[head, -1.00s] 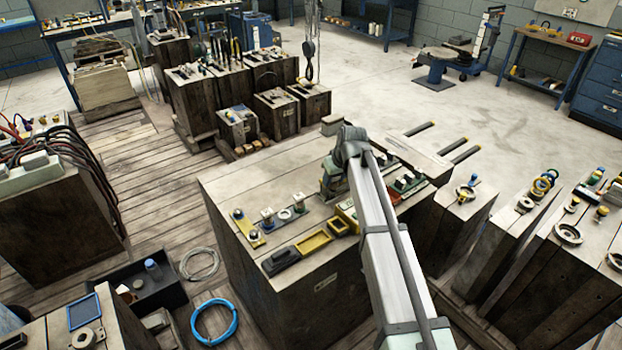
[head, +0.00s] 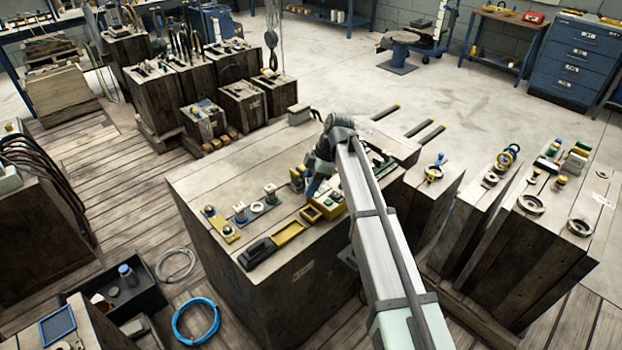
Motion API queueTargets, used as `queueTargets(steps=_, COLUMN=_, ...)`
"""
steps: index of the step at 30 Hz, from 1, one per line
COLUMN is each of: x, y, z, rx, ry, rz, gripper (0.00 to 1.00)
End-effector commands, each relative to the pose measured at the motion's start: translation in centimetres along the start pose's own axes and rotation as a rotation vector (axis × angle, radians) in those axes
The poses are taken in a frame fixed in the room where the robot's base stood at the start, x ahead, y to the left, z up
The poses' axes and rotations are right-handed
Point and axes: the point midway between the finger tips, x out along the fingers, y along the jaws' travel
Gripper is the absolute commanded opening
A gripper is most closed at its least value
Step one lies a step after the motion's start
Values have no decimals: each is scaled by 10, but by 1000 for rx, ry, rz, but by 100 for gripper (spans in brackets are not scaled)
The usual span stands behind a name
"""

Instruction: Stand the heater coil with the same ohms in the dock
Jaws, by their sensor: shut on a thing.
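My gripper (head: 314,189) is low over the middle of the wooden workbench, partly hidden by my own wrist. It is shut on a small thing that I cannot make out. More small coloured parts (head: 378,160) show just right of my arm, partly covered. Ohm markings are too small to read, and I cannot tell which piece is the dock.
A yellow open tray (head: 288,232), a black block (head: 258,252) and a yellow plate with round parts (head: 220,224) lie along the bench's front left. Wooden stands with rings (head: 530,204) are at right. The bench's back left top (head: 240,160) is bare.

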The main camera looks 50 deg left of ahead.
Motion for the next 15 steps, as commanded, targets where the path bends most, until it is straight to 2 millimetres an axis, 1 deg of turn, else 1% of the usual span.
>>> queueTargets(steps=3, x=-1, y=-7, z=-2, rx=-161, ry=-1, rz=-68, gripper=7)
queueTargets(steps=6, x=-2, y=-12, z=-3, rx=-282, ry=-2, rz=-119, gripper=7)
queueTargets(steps=10, x=-3, y=-17, z=-3, rx=-403, ry=-1, rz=-168, gripper=7)
queueTargets(steps=15, x=-3, y=-18, z=-3, rx=-490, ry=-2, rz=-204, gripper=7)
